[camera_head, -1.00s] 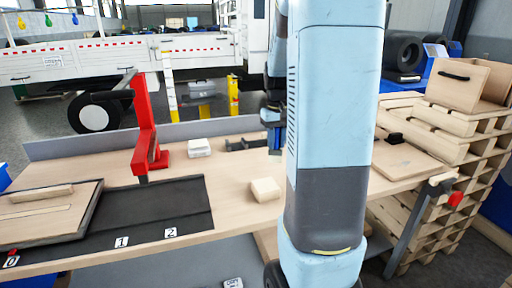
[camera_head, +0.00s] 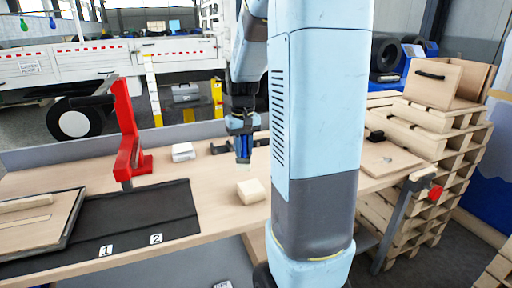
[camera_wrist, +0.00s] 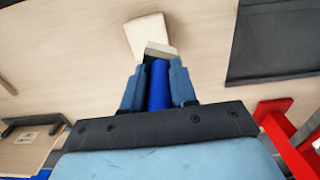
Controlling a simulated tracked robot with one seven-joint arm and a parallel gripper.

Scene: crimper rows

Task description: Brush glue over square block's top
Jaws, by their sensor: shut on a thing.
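The square block (camera_head: 251,191) is pale wood and sits on the table, left of my arm's column. My gripper (camera_head: 241,128) is shut on a blue-handled brush (camera_wrist: 158,86), pointing down above the table behind the block. The brush's pale tip (camera_head: 243,159) hangs above and behind the block in the head view, apparently apart from it. In the wrist view the pale tip (camera_wrist: 161,50) overlaps the near edge of the block (camera_wrist: 147,32); contact cannot be told there. No glue is discernible on the block.
A red upright clamp (camera_head: 127,145) stands on the table at left, by a black mat (camera_head: 130,222) with number tags. A white box (camera_head: 182,151) and a black fixture (camera_head: 228,145) lie behind. Table around the block is clear.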

